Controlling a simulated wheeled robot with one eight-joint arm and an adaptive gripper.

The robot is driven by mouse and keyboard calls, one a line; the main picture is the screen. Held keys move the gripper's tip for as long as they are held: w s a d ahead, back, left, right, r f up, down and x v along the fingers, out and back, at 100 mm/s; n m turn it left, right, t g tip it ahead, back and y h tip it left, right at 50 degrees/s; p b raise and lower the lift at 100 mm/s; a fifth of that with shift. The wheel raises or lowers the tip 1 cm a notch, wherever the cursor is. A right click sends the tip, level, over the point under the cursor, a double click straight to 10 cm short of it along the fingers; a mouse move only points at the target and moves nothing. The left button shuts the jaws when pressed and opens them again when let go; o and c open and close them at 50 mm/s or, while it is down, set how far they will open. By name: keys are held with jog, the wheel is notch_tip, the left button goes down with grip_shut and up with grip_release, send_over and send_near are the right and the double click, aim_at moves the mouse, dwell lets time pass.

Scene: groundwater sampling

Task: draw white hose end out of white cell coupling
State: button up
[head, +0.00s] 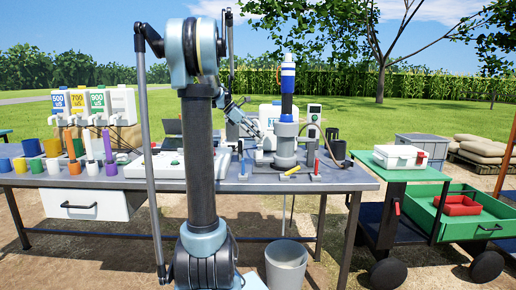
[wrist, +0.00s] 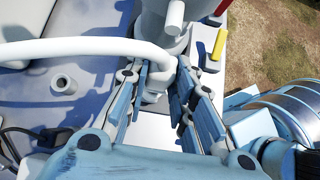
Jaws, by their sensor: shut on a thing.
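The white hose (wrist: 70,47) comes in from the left of the wrist view and bends down between my gripper's fingers. My gripper (wrist: 165,80) is shut on the white hose end there. The lower tip of the end is partly hidden by the fingers, and I cannot tell whether it still sits in the white cell coupling. I cannot pick out that coupling for certain. A grey round body with a white stub (wrist: 175,14) stands just beyond the fingertips. In the head view my arm covers much of the middle of the bench, and the hose end cannot be made out.
A short pale round fitting (wrist: 63,84) stands left of my gripper. A yellow handle (wrist: 219,44) lies to the right. The grey bench (head: 335,180) holds a blue-and-white column (head: 288,78) and several colored cups at left. A bucket (head: 286,265) and green cart (head: 470,222) stand nearby.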

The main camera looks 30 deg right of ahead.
jog(key=shift+r, duration=1.9)
